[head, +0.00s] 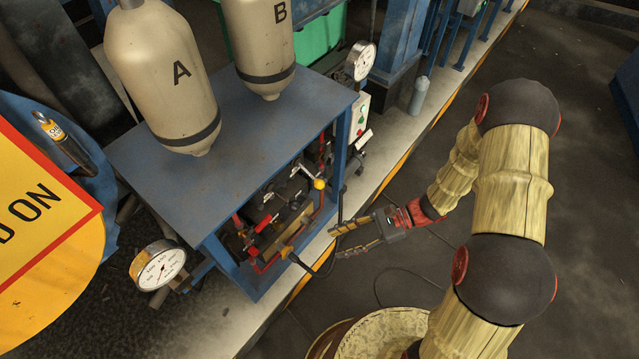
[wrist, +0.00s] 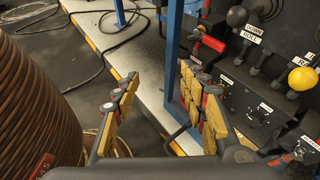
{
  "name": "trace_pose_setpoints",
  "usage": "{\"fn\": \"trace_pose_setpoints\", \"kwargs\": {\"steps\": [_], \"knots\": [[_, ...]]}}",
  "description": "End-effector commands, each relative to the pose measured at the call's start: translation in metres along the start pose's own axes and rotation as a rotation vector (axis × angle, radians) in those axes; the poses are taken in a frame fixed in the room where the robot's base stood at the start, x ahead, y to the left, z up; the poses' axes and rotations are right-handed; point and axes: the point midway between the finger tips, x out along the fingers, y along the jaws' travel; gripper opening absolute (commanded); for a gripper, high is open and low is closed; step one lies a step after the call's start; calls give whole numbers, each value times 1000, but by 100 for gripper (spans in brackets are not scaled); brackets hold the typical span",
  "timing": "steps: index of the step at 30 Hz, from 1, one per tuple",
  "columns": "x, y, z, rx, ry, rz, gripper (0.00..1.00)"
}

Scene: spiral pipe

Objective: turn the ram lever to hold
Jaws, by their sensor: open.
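A valve block with several levers (head: 285,205) sits under the blue bench frame in the head view. One lever has a yellow ball knob (head: 319,184); that knob also shows at the right edge of the wrist view (wrist: 301,78), beside a cut-off label starting with R. A black-knobbed lever (wrist: 237,15) stands to its upper left, above small white labels. I cannot tell for sure which one is the ram lever. My gripper (head: 338,242) is open and empty, to the right of the block in the head view and apart from the levers.
A blue frame post (wrist: 173,45) stands just beyond my gripper in the wrist view. Red handles (head: 266,222) and cables crowd the valve block. Tanks A (head: 160,75) and B (head: 262,45) stand above the bench. A ribbed brown drum (wrist: 35,115) lies at left in the wrist view.

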Motion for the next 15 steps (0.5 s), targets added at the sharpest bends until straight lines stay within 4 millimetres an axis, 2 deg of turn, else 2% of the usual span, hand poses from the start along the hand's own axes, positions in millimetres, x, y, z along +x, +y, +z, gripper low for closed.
{"fn": "trace_pose_setpoints", "kwargs": {"steps": [3, 7, 12, 15], "knots": [[15, -28, -22, 141, -118, -152, 43], [15, -70, -42, 246, -223, -336, 43], [-13, -128, -44, 266, -306, -533, 43], [-30, -150, -39, 261, -342, -609, 43]]}}
